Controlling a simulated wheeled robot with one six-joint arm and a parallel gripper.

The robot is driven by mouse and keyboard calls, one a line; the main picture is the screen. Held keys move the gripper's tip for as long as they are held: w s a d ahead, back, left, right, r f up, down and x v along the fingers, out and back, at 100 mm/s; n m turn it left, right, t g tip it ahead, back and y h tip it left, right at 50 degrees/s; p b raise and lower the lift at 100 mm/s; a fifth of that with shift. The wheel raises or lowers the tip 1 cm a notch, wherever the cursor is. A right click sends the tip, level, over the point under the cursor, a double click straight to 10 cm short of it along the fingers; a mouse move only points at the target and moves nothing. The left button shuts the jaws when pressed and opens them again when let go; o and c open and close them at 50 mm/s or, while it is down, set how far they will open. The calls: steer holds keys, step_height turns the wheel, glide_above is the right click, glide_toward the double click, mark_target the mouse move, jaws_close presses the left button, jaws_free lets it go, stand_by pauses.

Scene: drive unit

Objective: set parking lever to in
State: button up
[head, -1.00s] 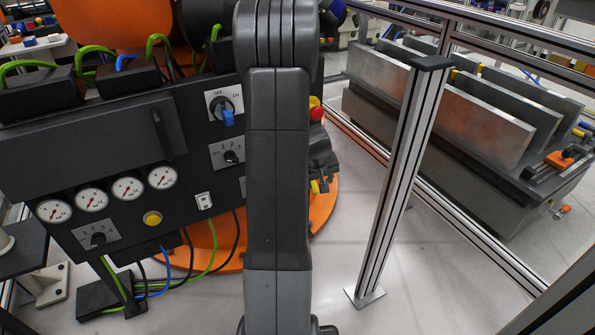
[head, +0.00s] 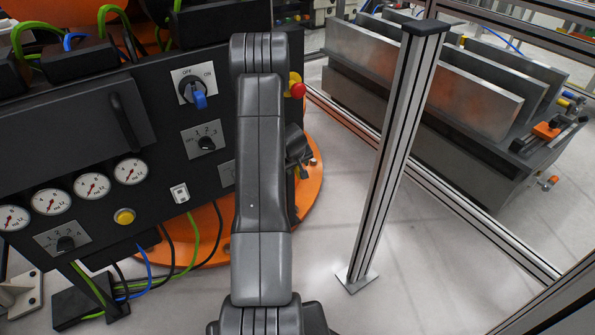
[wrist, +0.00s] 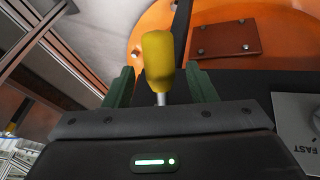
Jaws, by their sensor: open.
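A lever with a yellow knob (wrist: 158,52) on a bright metal shaft shows in the wrist view. I take it for the parking lever; its setting cannot be read. My gripper (wrist: 159,72) is open, with one green finger on each side of the knob and shaft. I see a gap to each finger, so it is not gripped. In the head view my arm hides most of the lever area; the gripper is at best a dark part at the panel's right edge.
A metal post (head: 395,150) stands to the right. A plate marked FAST (wrist: 302,120) lies right of my gripper.

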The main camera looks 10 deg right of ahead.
steer(key=shift+x, duration=1.45)
jaws_close()
